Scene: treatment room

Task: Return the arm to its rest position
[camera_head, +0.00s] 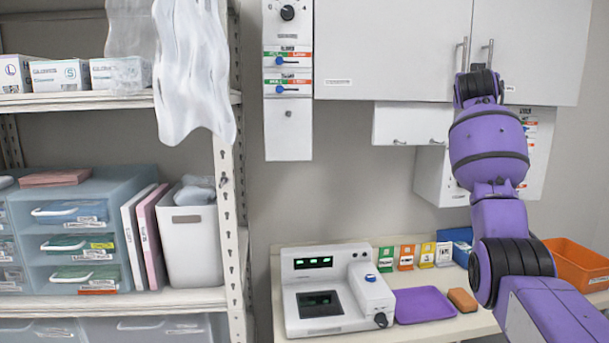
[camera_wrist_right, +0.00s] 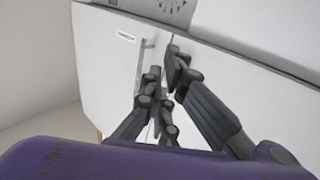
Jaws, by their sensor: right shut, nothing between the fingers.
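My right arm (camera_head: 489,150) is purple and comes in from the lower right in the head view, raised in front of the wall cabinet. My right gripper (camera_head: 478,80) is at its upper end, close to the cabinet's door handles. In the wrist view the right gripper (camera_wrist_right: 166,72) shows its dark fingers in front of the white cabinet doors, shut with nothing held. Whether it touches a handle cannot be told. My left gripper is in neither view.
The white wall cabinet (camera_head: 390,45) has both doors closed, with a metal handle (camera_head: 461,57) showing. Below, the counter holds a white device (camera_head: 325,290), a purple tray (camera_head: 423,304), an orange sponge (camera_head: 462,300) and an orange bin (camera_head: 580,266). A loaded shelf unit (camera_head: 120,300) stands left.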

